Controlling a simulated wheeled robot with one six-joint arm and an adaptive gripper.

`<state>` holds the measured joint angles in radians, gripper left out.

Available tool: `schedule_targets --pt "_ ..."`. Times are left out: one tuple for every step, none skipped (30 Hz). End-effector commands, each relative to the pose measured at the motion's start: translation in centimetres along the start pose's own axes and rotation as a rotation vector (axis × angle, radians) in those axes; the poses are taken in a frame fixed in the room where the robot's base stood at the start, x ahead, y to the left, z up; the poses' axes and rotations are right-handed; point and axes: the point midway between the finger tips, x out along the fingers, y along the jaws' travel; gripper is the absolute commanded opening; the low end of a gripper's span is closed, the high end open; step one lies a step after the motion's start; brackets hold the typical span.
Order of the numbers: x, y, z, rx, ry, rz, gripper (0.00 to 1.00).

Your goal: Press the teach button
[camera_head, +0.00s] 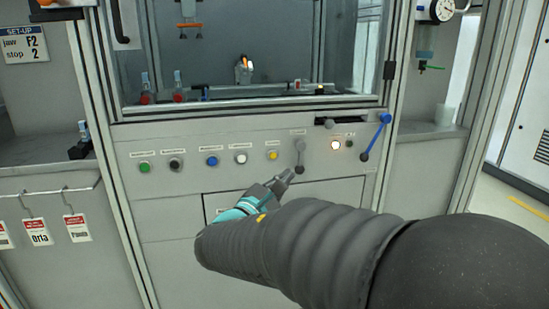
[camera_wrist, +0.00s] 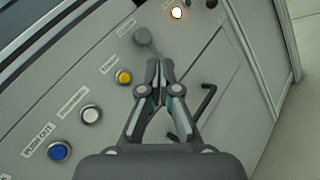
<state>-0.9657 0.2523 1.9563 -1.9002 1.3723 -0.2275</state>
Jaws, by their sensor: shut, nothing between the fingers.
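A row of buttons runs along the grey panel (camera_head: 225,183) in the head view. The yellow button (camera_head: 273,155), at the right end of the row, has a short label too blurred to read; it also shows in the wrist view (camera_wrist: 124,76). The white button (camera_head: 241,158) and blue button (camera_head: 212,160) are to its left. I cannot tell by label which is the teach button. My gripper (camera_head: 287,178) is shut and empty, below and right of the yellow button. In the wrist view my fingertips (camera_wrist: 160,66) lie right of the yellow button, apart from it.
A grey lever (camera_head: 300,155) stands right of the yellow button, close above my fingertips. Further right are a lit lamp (camera_head: 336,145) and a blue-handled lever (camera_head: 376,136). A green button (camera_head: 144,167) and a black button (camera_head: 176,164) are at left. A black handle (camera_wrist: 197,112) sits below.

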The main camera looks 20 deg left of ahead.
Motion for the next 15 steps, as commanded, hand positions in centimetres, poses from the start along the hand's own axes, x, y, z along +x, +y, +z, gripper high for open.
schedule_targets --pt "-0.13 0.27 -0.17 -0.003 -0.001 0.009 0.00" --pt "-0.16 0.36 -0.19 -0.004 -0.001 0.012 0.00" --pt "-0.17 0.41 -0.20 -0.004 -0.001 0.013 0.00" --pt "-0.17 0.41 -0.19 -0.004 -0.002 0.014 0.00" --pt "-0.16 0.39 -0.18 -0.004 -0.002 0.013 0.00" --pt "-0.15 0.37 -0.17 -0.004 -0.002 0.013 0.00" --pt "-0.15 0.36 -0.16 -0.004 -0.001 0.012 0.00" --pt "-0.15 0.35 -0.16 -0.004 -0.001 0.012 0.00" --pt "-0.14 0.34 -0.16 -0.004 -0.001 0.012 0.00" --pt "-0.14 0.34 -0.16 -0.004 -0.001 0.011 0.00" --pt "-0.12 0.34 -0.16 -0.004 -0.001 0.011 0.00" --pt "-0.07 0.38 -0.18 -0.004 -0.001 0.011 0.00" --pt "-0.02 0.42 -0.20 -0.004 -0.001 0.011 0.00" --pt "0.07 0.49 -0.24 -0.003 -0.001 0.011 0.00" --pt "0.22 0.61 -0.32 -0.004 -0.001 0.010 0.00"
